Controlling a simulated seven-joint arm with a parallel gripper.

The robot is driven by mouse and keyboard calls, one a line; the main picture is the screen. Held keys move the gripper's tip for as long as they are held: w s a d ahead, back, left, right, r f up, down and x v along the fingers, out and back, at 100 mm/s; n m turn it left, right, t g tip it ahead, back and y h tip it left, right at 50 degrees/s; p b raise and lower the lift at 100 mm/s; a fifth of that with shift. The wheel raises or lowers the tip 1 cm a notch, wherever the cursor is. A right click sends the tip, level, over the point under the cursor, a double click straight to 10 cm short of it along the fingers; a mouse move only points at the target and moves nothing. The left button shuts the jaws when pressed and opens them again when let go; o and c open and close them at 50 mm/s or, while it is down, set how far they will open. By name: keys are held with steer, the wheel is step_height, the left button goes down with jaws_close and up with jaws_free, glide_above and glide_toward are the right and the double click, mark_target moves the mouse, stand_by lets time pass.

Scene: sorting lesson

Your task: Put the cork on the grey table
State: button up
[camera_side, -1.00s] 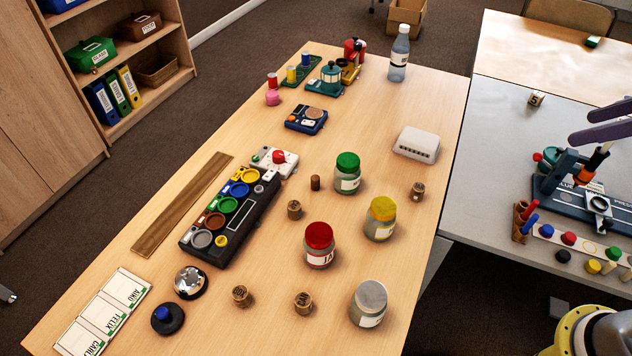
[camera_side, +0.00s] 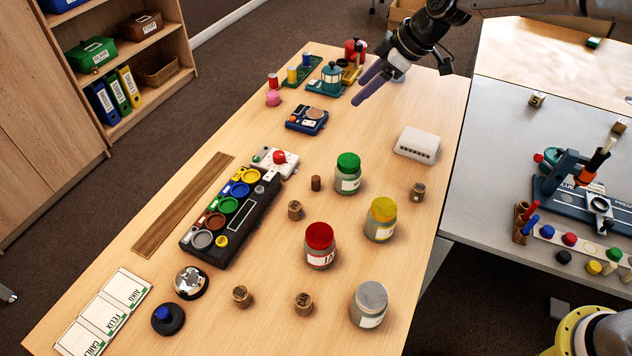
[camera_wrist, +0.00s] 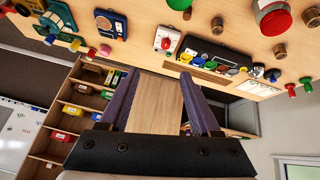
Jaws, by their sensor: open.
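A small dark brown cylinder, which looks like the cork (camera_side: 315,183), stands upright on the wooden table left of the green-lidded jar (camera_side: 348,174). In the wrist view, a small brown piece near the top edge looks like the cork (camera_wrist: 187,13). The grey table (camera_side: 480,150) is at the right, beyond the wooden table's edge. My gripper (camera_side: 359,92) is open and empty, with purple fingers apart, above the far part of the wooden table, well behind the cork. Its fingers also frame the wrist view (camera_wrist: 160,80).
Several stamped wooden pieces (camera_side: 294,210) are scattered around. A white box (camera_side: 417,145) is behind. The grey table holds a blue press (camera_side: 570,195); its far left part is largely bare.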

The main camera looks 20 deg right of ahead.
steer(key=w+a+f+g, duration=0.1)
steer(key=a+f, duration=0.2)
steer(key=f, duration=0.6)
steer(key=g, duration=0.1)
glide_toward(317, 178)
steer(key=x, duration=0.4)
steer(key=shift+a+f, duration=0.15)
steer(key=shift+f, duration=0.15)
steer(key=shift+x, duration=3)
steer(key=shift+w, duration=0.1)
jaws_close()
